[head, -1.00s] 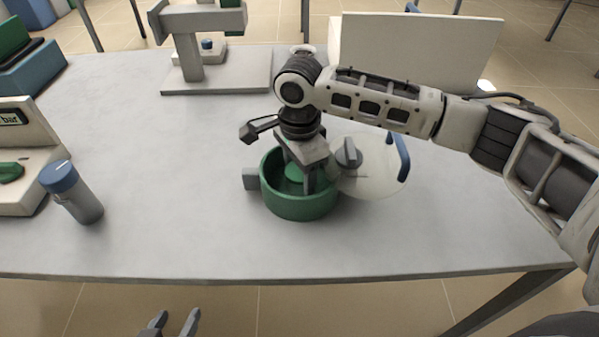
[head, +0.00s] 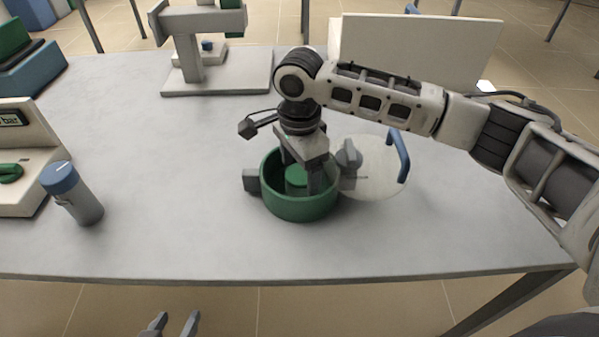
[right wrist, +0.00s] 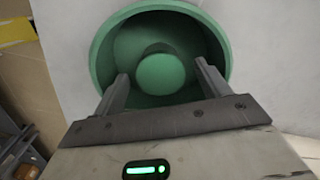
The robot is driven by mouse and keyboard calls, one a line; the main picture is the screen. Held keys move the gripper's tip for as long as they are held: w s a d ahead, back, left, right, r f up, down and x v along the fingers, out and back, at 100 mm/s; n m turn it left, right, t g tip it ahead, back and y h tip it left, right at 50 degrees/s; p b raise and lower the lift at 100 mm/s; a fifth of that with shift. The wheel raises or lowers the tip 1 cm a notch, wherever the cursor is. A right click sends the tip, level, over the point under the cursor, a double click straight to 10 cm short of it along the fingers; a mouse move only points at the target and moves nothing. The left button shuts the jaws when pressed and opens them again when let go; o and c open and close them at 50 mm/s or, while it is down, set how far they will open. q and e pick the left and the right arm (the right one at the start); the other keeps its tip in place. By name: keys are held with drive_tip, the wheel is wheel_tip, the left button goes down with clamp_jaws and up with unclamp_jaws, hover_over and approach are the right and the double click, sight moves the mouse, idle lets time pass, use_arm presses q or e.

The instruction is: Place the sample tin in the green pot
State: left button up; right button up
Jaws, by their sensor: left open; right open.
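The green pot (head: 300,208) stands open on the table, below my right arm. A round green tin, seemingly the sample tin (head: 296,178), is inside it, near the middle of the floor. In the right wrist view the tin (right wrist: 160,74) shows its round top inside the pot (right wrist: 103,52). My right gripper (head: 303,168) points down over the pot. Its two fingers (right wrist: 160,88) are apart, one to each side of the tin, with gaps visible. My left gripper (head: 175,324) is open and empty, in front of the table's near edge.
A pale round lid (head: 375,182) with a blue handle lies right of the pot. A grey bottle with a blue cap (head: 75,195) stands at left beside a white device (head: 35,150). A grey stand (head: 190,60) is at the back. The table's front left is clear.

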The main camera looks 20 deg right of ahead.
sight(299, 174)
wheel_tip(299, 174, up, 10)
drive_tip(key=shift+r+p, duration=0.2)
drive_tip(key=shift+p, duration=0.2)
